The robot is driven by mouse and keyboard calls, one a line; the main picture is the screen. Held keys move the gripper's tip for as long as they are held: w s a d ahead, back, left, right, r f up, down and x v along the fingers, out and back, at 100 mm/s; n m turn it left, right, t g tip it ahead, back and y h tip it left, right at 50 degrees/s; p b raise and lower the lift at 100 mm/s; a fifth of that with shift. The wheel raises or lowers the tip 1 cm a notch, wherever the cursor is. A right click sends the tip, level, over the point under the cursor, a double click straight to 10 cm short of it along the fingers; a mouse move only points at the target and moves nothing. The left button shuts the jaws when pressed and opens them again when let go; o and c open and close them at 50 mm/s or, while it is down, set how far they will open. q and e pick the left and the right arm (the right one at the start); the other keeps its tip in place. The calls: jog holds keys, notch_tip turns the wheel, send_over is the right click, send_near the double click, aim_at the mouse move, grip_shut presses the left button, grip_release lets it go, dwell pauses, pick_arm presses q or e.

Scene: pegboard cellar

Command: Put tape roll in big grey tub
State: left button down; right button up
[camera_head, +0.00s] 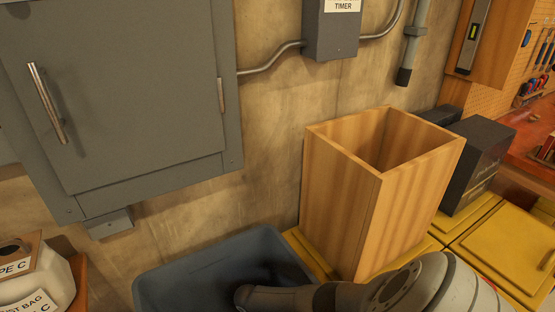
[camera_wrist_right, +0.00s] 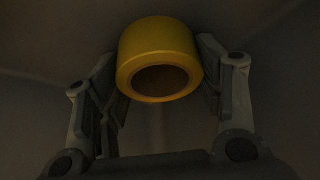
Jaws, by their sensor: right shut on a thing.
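The big grey tub (camera_head: 210,275) stands low against the wall at the bottom middle of the head view. My right arm reaches over its right side from the lower right. The inside of the tub is dark there, and my right gripper is hidden in this view. In the right wrist view a yellow tape roll (camera_wrist_right: 160,52) sits between the two fingers of my right gripper (camera_wrist_right: 160,85), which is shut on it. The surroundings in that view are dark and grey, and the roll's height cannot be told. My left gripper is not in view.
A tall open wooden box (camera_head: 345,200) stands right of the tub on yellow cabinets (camera_head: 480,225). A dark box (camera_head: 478,160) is behind it. A grey wall cabinet (camera_head: 130,110) hangs above left. A white container with labels (camera_head: 40,290) is at lower left.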

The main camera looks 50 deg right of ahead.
jog(key=o, duration=1.1)
jog(key=shift+o, duration=0.2)
jog(key=shift+r, duration=0.15)
jog(key=p+v, duration=0.2)
jog(key=v, duration=1)
jog(key=shift+p, duration=0.4)
